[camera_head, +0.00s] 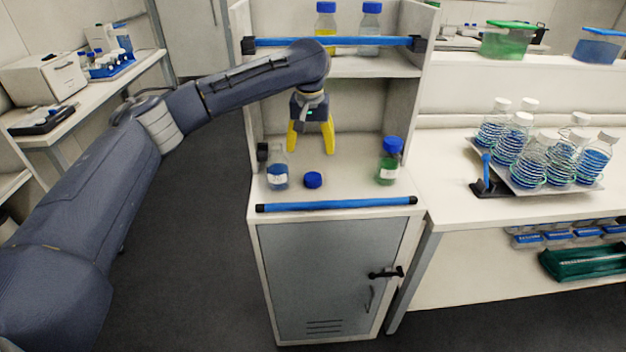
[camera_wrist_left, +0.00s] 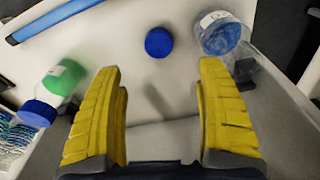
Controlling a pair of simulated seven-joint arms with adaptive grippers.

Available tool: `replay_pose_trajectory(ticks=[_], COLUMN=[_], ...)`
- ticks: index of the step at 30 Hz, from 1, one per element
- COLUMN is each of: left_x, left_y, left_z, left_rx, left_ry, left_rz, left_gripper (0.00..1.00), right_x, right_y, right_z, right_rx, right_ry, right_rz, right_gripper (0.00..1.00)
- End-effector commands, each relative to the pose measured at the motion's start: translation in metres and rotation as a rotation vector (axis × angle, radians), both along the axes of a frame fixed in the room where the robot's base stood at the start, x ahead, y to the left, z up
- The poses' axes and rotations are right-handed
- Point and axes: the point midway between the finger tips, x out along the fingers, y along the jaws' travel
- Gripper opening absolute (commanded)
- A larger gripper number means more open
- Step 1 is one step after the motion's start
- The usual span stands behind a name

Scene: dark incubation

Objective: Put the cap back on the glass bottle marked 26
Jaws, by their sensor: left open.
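A glass bottle with blue liquid and no cap (camera_head: 277,171) stands at the left of the cabinet shelf; its label is too small to read. It also shows in the left wrist view (camera_wrist_left: 221,36). A loose blue cap (camera_head: 313,180) lies on the shelf just right of that bottle, and in the left wrist view (camera_wrist_left: 159,42) it lies beyond the fingertips. My left gripper (camera_head: 311,138) is open and empty above the shelf, behind the cap, with its yellow fingers pointing down. My right gripper is not in view.
A capped bottle with green liquid (camera_head: 388,162) stands at the shelf's right. A blue rail (camera_head: 339,204) runs along the front edge. Two capped bottles stand on the upper shelf behind another blue rail (camera_head: 333,41). Several bottles sit on a tray (camera_head: 520,188) on the right bench.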

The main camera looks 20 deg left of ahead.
Motion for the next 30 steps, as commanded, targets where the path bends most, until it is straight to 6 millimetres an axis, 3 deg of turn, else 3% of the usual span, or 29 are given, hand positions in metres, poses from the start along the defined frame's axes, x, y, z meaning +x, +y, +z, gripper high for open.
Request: replay_pose_trajectory(ticks=[6,12,18,30], left_x=[0.004,0.007,0.009,0.009], left_y=[0.000,0.000,0.001,0.001], left_z=[-0.039,-0.063,-0.074,-0.077], left_rx=[-0.002,-0.001,-0.001,0.000], left_ry=[0.004,0.002,0.000,0.000], left_rz=[0.001,0.000,0.001,0.000], left_gripper=[0.73,0.73,0.73,0.73], right_x=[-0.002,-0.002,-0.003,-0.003], right_y=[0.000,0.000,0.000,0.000], right_z=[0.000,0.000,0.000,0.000], right_rx=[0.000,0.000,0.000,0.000], right_ry=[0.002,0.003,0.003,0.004], right_rz=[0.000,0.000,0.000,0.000], right_gripper=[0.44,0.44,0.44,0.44])
